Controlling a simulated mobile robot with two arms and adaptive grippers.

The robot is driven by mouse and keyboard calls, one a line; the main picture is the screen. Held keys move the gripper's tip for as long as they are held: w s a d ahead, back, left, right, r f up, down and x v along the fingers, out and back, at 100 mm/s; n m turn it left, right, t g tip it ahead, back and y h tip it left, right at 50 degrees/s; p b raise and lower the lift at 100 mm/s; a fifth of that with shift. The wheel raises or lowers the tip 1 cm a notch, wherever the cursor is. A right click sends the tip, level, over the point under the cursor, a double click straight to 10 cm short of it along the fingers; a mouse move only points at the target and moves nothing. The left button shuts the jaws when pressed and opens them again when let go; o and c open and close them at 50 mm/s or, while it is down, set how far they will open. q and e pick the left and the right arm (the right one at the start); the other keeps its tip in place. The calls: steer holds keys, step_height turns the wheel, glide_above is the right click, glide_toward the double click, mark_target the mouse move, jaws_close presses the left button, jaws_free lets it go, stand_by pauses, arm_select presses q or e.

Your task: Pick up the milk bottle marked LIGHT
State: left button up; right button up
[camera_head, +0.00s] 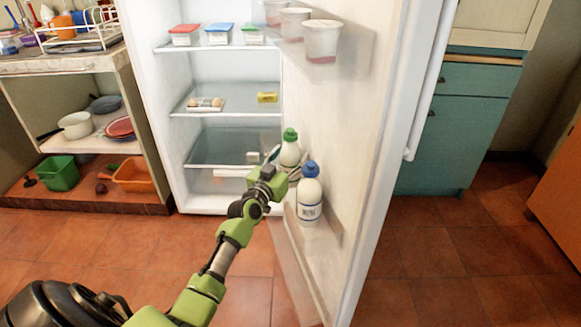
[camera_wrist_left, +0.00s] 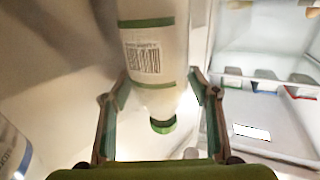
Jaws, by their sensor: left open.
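Two white milk bottles stand in the low bin on the open fridge door. One has a green cap (camera_head: 289,147); the nearer one has a blue cap (camera_head: 309,197). I cannot read the word LIGHT on either. My left gripper (camera_head: 287,165) is open at the green-capped bottle. In the left wrist view, which is upside down, the green-capped bottle (camera_wrist_left: 152,50) shows a barcode and green bands, between the open fingers (camera_wrist_left: 159,82). I cannot tell if they touch it. The blue-capped bottle (camera_wrist_left: 12,152) is partly cut off at the left edge. My right gripper is not in view.
The open fridge door (camera_head: 365,130) stands right of the bottles, with several white cups (camera_head: 322,40) in its upper bin. Fridge shelves (camera_head: 225,98) hold tubs, eggs and a yellow pack. A teal cabinet (camera_head: 455,130) stands right. The tiled floor (camera_head: 140,245) in front is clear.

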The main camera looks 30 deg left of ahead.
arm_select(q)
steer(key=shift+w, duration=0.3)
steer(key=c, duration=1.4)
steer(key=shift+a+r, duration=0.1)
steer(key=shift+r, duration=0.05)
steer(key=shift+c, duration=0.6)
steer(key=shift+r, duration=0.1)
